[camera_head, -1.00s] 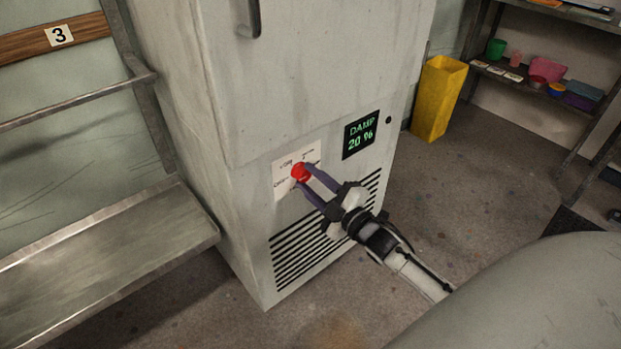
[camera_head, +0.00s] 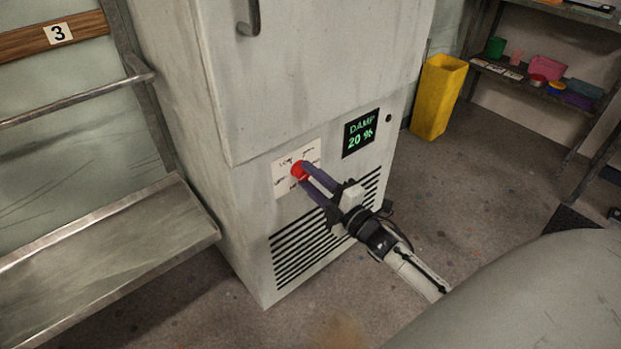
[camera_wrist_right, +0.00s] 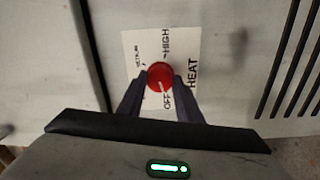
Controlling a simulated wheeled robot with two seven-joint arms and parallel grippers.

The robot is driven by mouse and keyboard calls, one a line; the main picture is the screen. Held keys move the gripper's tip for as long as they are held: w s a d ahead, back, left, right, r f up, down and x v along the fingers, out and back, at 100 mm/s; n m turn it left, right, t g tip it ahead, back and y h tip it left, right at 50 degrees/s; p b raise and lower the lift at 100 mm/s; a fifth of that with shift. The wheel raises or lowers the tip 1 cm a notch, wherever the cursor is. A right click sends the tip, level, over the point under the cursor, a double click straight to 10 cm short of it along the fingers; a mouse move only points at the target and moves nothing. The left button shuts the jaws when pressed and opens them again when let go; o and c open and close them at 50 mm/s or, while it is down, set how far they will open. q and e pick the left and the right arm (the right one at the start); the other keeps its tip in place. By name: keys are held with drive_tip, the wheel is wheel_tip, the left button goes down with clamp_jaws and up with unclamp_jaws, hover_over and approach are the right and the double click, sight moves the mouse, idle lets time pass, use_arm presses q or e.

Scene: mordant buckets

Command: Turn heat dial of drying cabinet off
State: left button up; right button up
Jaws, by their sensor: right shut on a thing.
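The drying cabinet (camera_head: 300,90) is a tall pale grey box. Its red heat dial (camera_head: 299,171) sits on a white label plate (camera_head: 283,186) low on the front. In the right wrist view the dial (camera_wrist_right: 159,74) has a pale mark near its lower edge, toward the word OFF on the plate (camera_wrist_right: 187,45); HIGH and HEAT also read there. My right gripper (camera_head: 306,175) is shut on the dial, one dark finger on each side; its fingers also show in the wrist view (camera_wrist_right: 160,88). My left gripper is not in view.
A display (camera_head: 360,133) reads DAMP 20 %. Dark vent slots (camera_head: 300,250) lie below the dial. A metal bench (camera_head: 90,250) stands at the left, a yellow bin (camera_head: 438,97) at the right, and a shelf with small containers beyond it. Floor right of the cabinet is open.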

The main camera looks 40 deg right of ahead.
drive_tip(key=o, duration=1)
drive_tip(key=shift+o, duration=0.2)
drive_tip(key=s+p, duration=0.1)
drive_tip(key=s, duration=0.9)
drive_tip(key=shift+s+d+f, duration=0.15)
drive_tip(key=shift+d, duration=0.2)
drive_tip(key=s+a+f+m+g+p, duration=0.3)
drive_tip(key=s+a+m, duration=0.4)
drive_tip(key=a, duration=0.3)
drive_tip(key=s+a+f+m+g+y+p, duration=0.1)
drive_tip(key=s+a+f+m+g+p, duration=0.2)
drive_tip(key=s+a, duration=0.6)
wheel_tip(320, 180, down, 2)
drive_tip(key=a+m+g, duration=0.1)
drive_tip(key=m+g, duration=0.2)
drive_tip(key=m, duration=0.1)
drive_tip(key=shift+s+a+g+p, duration=0.25)
drive_tip(key=shift+s+g+p, duration=0.05)
